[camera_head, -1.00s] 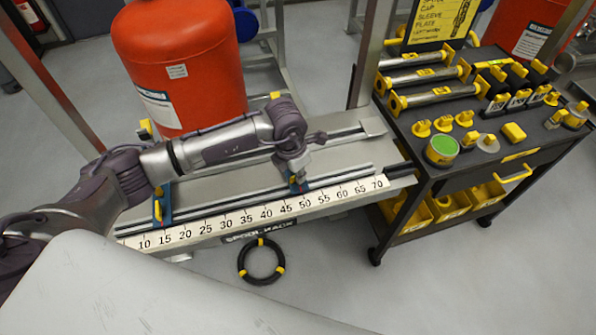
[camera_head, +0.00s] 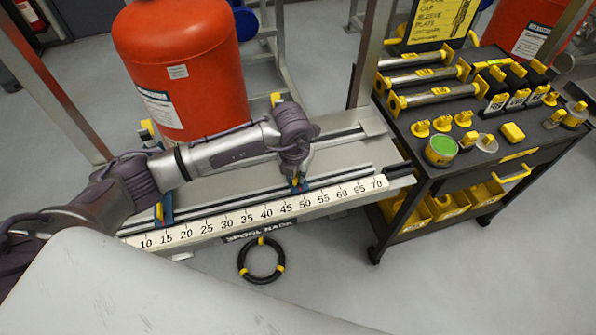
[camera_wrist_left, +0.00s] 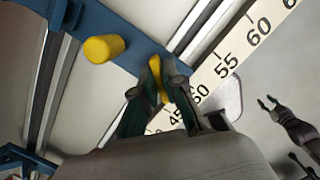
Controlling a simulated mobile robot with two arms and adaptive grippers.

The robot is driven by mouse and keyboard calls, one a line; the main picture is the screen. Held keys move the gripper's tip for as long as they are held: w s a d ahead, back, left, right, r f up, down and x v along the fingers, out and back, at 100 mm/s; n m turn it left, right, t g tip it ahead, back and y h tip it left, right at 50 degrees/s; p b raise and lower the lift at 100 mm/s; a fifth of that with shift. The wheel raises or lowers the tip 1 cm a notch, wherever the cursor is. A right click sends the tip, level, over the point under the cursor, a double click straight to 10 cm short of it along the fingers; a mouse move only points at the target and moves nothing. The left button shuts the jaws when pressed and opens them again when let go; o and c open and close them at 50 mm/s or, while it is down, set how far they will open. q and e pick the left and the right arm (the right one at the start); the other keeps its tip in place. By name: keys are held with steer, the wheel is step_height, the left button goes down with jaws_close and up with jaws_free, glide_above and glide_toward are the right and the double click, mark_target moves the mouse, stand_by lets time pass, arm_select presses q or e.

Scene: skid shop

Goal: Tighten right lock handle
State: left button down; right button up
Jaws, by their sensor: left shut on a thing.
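The right lock handle is a small yellow lever (camera_wrist_left: 158,80) on a blue crossbar (camera_wrist_left: 130,38) in the left wrist view. My left gripper (camera_wrist_left: 162,88) is shut on this lever, one dark finger on each side. In the head view my left gripper (camera_head: 297,182) is at the rail near the 50 mark and hides most of the handle. Part of my right gripper (camera_wrist_left: 280,125) shows at the right edge of the left wrist view, with its fingers apart and empty. It is out of the head view.
A yellow knob (camera_wrist_left: 103,48) stands on the crossbar beside the handle. The left blue lock (camera_head: 166,205) is near the 15 mark. A black tool cart (camera_head: 480,160) is on the right.

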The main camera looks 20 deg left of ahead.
arm_select(q)
steer(key=n, duration=0.3)
steer(key=shift+y, duration=0.3)
steer(key=shift+n+p, duration=0.3)
steer(key=n, duration=0.3)
steer(key=shift+n+y+p, duration=0.3)
steer(key=shift+n, duration=0.1)
steer(key=c, duration=1.3)
jaws_free()
steer(key=shift+o, duration=0.2)
